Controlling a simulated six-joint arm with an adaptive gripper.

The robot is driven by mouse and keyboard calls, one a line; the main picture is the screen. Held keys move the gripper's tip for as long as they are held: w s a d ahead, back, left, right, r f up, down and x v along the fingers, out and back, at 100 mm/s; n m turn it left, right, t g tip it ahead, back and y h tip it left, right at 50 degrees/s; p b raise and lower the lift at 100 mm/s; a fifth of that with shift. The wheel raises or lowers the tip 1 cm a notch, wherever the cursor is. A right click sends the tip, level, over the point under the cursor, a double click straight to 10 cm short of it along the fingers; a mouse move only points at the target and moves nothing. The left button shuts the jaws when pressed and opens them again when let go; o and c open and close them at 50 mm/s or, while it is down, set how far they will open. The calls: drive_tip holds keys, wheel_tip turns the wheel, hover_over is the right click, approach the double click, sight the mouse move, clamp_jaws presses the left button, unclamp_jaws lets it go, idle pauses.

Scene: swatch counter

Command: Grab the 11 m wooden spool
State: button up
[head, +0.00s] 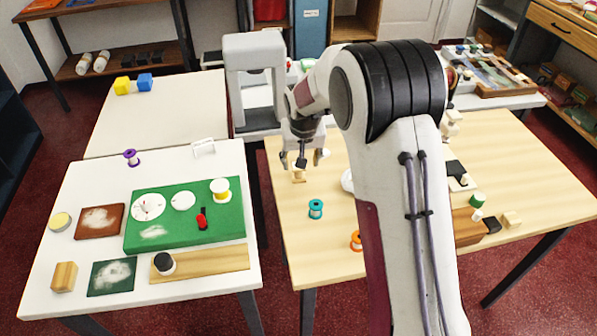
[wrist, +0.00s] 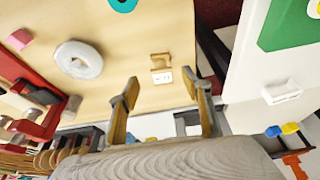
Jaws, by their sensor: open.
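A small pale wooden piece (head: 299,175), spool-like in outline, is on the light wood table just below my gripper. In the wrist view this piece (wrist: 161,62) shows a white face with dark marks too small to read, so I cannot confirm 11 m. My gripper (head: 302,156) is open and empty above it. In the wrist view the two fingers of the gripper (wrist: 166,100) stand apart, with the piece beyond the gap between them. The fingers do not appear to touch it.
A teal spool (head: 316,209) and an orange spool (head: 356,241) stand nearer the front. A white table (head: 90,185) with a green mat (head: 170,238) stands left, across a gap. My arm hides part of the wood table.

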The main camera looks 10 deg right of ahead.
sight(299, 172)
drive_tip(key=shift+w+r+t, duration=0.4)
drive_tip(key=shift+w+r, duration=0.15)
drive_tip(key=shift+w, duration=0.35)
drive_tip(key=shift+f, duration=0.1)
drive_tip(key=shift+x, duration=1.25)
drive_tip(key=shift+f, duration=0.1)
drive_tip(key=f, duration=0.3)
drive_tip(key=shift+w+f, duration=0.1)
drive_tip(key=shift+w, duration=0.1)
drive_tip(key=shift+x, duration=0.9)
drive_tip(key=shift+c, duration=0.5)
drive_tip(key=c, duration=1.1)
